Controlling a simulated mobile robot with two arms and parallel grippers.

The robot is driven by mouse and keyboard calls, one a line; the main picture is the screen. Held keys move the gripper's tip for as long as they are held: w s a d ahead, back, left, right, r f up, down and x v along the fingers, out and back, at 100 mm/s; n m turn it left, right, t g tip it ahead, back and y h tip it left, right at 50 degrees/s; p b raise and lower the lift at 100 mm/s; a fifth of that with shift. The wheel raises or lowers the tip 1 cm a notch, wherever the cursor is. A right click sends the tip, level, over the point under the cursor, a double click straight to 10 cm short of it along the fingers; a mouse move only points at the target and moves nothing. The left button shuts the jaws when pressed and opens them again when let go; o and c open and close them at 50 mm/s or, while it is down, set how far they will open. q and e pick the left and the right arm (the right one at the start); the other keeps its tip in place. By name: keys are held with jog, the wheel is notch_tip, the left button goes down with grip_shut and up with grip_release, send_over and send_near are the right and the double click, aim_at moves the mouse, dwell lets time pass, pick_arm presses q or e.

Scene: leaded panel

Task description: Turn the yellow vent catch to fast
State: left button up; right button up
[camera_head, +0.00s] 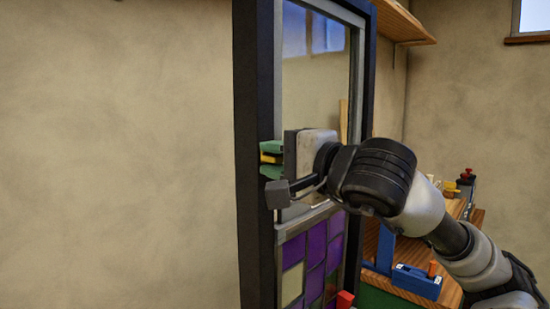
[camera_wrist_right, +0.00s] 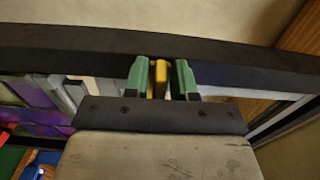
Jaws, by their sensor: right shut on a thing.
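The yellow vent catch (camera_head: 270,158) is at the left upright of the dark frame (camera_head: 255,100), at about the height of the glass pane's lower part. My left gripper is out of view.
The leaded panel (camera_head: 312,250) with purple and pale panes fills the lower part of the frame. Behind it, a wooden bench (camera_head: 447,292) holds a blue tool (camera_head: 415,281) and small items. A wooden shelf (camera_head: 405,20) is above. Plain wall lies to the left.

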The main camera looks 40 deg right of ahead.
dwell(0.3)
jog(key=o, duration=0.7)
jog(key=shift+s+f+b, duration=0.2)
jog(key=shift+s+b, duration=0.25)
jog(key=shift+s, duration=0.05)
jog(key=s+b, duration=0.2)
jog(key=s, duration=0.1)
jog(key=s+b, duration=0.2)
jog(key=s, duration=0.1)
jog(key=s+b, duration=0.1)
jog(key=s, duration=0.3)
jog(key=shift+d+r+b, duration=0.15)
jog(key=shift+d+b, duration=0.25)
